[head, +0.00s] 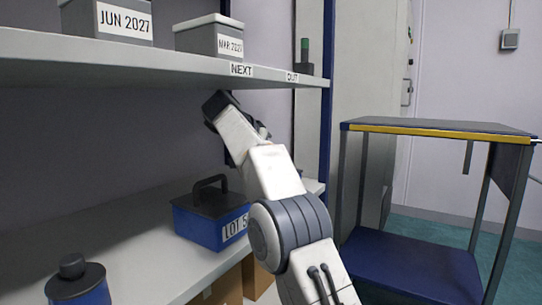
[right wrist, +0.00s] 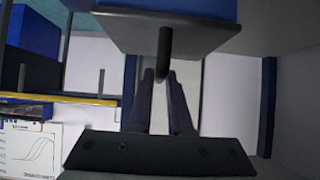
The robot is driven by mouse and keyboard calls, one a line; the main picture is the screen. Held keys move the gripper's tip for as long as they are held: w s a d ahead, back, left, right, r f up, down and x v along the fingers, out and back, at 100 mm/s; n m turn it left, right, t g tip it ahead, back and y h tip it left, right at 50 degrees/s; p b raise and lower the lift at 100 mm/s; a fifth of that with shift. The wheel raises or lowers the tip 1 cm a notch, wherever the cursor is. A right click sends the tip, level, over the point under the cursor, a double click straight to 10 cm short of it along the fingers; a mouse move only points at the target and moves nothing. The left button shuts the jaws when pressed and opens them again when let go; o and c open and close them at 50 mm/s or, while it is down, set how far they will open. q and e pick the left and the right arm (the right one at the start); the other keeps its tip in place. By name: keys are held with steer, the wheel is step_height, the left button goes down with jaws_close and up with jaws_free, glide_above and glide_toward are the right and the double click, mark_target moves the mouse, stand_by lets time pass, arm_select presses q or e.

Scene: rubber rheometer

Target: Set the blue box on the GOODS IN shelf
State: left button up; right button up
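The blue box (head: 205,218) has a dark lid, an arched dark handle and a label starting "LOT". It stands upright on the lower shelf (head: 140,262), left of my right arm. In the right wrist view, which looks upside down, the blue box (right wrist: 190,12) is at the top with its handle (right wrist: 165,55) hanging toward my right gripper (right wrist: 161,76). The gripper's fingers are apart, with the handle's end near their tips; I cannot tell whether they touch. My left gripper is not in view. No GOODS IN label shows.
An upper shelf (head: 150,70) marked NEXT OUT holds grey boxes labelled JUN 2027 (head: 123,22) and MAR 2027 (head: 212,38). A blue, dark-capped container (head: 78,292) is at lower left. A blue cart (head: 405,262) with a yellow edge stands right. The shelf between box and container is clear.

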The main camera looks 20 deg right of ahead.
steer(key=o, duration=0.4)
steer(key=shift+c, duration=0.2)
steer(key=shift+s+a+r+p, duration=0.25)
steer(key=shift+a+r+p, duration=0.05)
steer(key=shift+r+p, duration=0.15)
steer(key=s+a+p, duration=0.1)
steer(key=s+a, duration=0.6)
steer(key=a, duration=0.2)
steer(key=shift+s+a+p, duration=0.25)
steer(key=shift+a+p, duration=0.05)
steer(key=shift+p, duration=0.05)
steer(key=shift+d+f, duration=0.1)
